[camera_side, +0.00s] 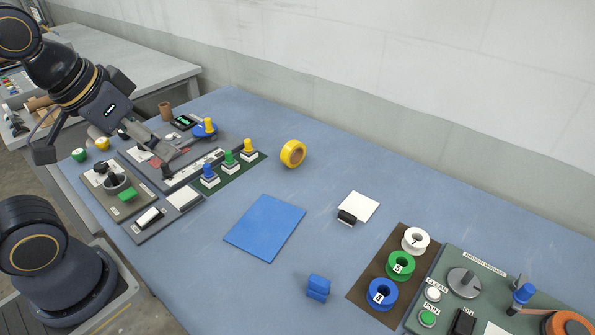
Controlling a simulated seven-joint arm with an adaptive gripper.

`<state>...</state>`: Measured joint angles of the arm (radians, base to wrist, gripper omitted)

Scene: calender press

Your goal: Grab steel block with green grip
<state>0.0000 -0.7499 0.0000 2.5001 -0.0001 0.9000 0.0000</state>
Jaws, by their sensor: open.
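The steel block with green grip (229,158) stands upright in the middle of a row on a dark green strip. A similar block with a blue grip (209,172) stands to its left, and one with a yellow grip (249,148) to its right. My gripper (106,160) is open, high at the left, above the grey panels and apart from the row. I cannot see anything between its fingers. One finger hides part of the panel behind it.
Grey control panels (142,218) lie left of the row. A yellow tape roll (293,153), a blue mat (265,227) and a blue block (317,287) lie to the right. A wall runs behind.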

